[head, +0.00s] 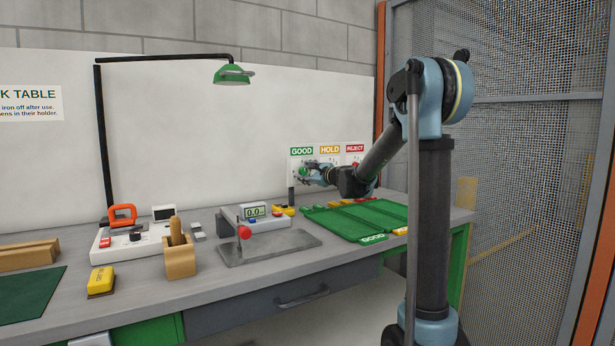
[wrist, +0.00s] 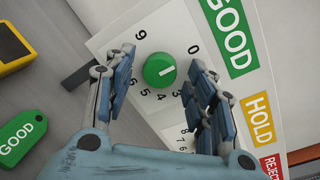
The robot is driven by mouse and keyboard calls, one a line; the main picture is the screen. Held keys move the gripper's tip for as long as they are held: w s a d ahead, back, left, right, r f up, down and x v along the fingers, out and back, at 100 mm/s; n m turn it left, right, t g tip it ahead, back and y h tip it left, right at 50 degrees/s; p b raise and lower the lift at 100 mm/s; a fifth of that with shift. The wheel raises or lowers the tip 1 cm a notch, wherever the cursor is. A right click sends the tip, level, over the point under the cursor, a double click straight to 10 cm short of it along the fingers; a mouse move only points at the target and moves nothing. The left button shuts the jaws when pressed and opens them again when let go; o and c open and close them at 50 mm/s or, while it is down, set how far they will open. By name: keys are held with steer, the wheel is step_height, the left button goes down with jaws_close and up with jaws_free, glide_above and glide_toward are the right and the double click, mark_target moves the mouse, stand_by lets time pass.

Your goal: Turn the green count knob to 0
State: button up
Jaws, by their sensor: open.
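The green count knob (wrist: 159,70) is on a white panel under the green GOOD label, and it also shows small in the head view (head: 303,170). A white pointer line on the knob points to the right in the wrist view, between the printed 0 (wrist: 194,48) and 3; digits in between are not legible behind a finger. My gripper (wrist: 158,76) is open, with one blue finger on each side of the knob. I see gaps between the fingers and the knob. In the head view my gripper (head: 313,176) is at the panel's left part.
HOLD (head: 330,149) and REJECT (head: 355,148) labels are to the right on the panel. A green mat (head: 360,222) lies below my arm. A scale with a display (head: 255,212) and a yellow block stand left of the mat. A mesh fence is at the right.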

steer(key=v, duration=1.1)
steer(key=shift+d, duration=0.2)
steer(key=shift+s, duration=0.25)
